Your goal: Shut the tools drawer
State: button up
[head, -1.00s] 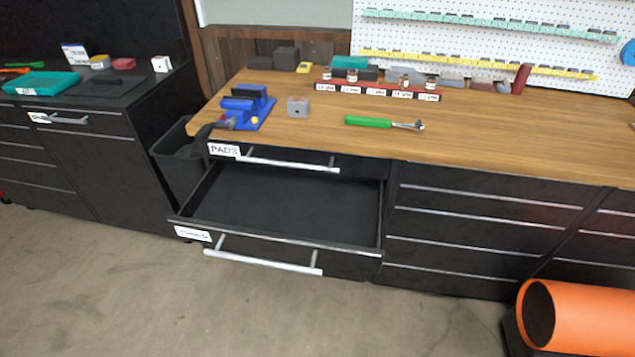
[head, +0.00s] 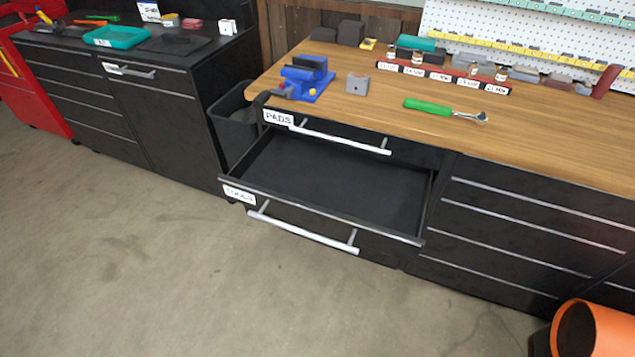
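The tools drawer (head: 318,215) is pulled out from the black cabinet under the wooden worktop. Its front carries a white label reading TOOLS (head: 239,195) and a long silver bar handle (head: 302,234). The part of its inside that shows is dark and looks empty. Right above it, the drawer labelled PADS (head: 278,117) is shut, with its own bar handle (head: 345,138). My gripper is not in view, and nothing touches the tools drawer.
A dark bin (head: 234,128) stands left of the drawers. The floor (head: 150,260) in front is clear.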

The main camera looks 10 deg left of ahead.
aim_at(376, 201)
jog(key=i+j+u, duration=0.15)
jog(key=u, duration=0.25)
jog(key=i+u, duration=0.6)
jog(key=u, duration=0.2)
